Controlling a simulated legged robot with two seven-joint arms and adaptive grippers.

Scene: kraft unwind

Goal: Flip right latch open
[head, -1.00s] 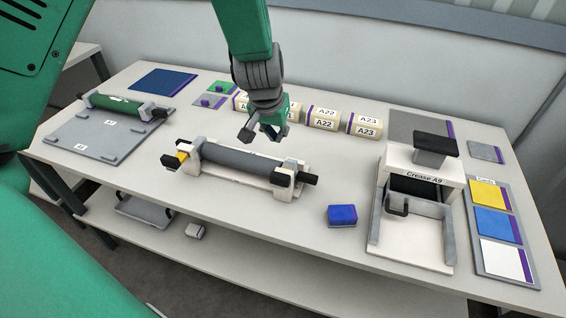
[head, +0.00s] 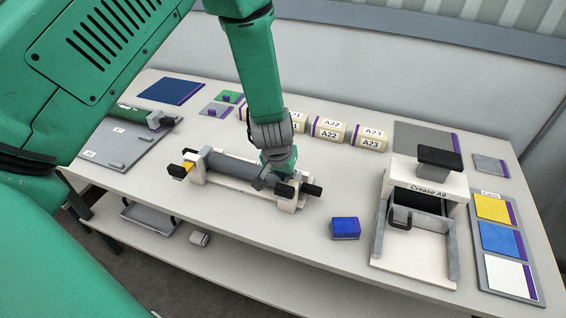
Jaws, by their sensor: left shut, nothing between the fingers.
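The unwind stand (head: 236,185) is a white cradle with a grey roller (head: 232,166) lying across it. At its right end are a black latch block (head: 285,190) and a black shaft end (head: 312,190). My left gripper (head: 277,176) is shut and empty, low over the right end of the roller, just behind the right latch. Its fingertips are partly hidden, and I cannot tell whether they touch the latch. My right gripper is not in view.
A blue block (head: 345,228) lies right of the stand. The Crease A9 press (head: 421,225) stands farther right, beside a card tray (head: 506,255). Labelled boxes (head: 329,128) line the back. A grey tray (head: 118,146) with a green roll is at left, partly behind my arm.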

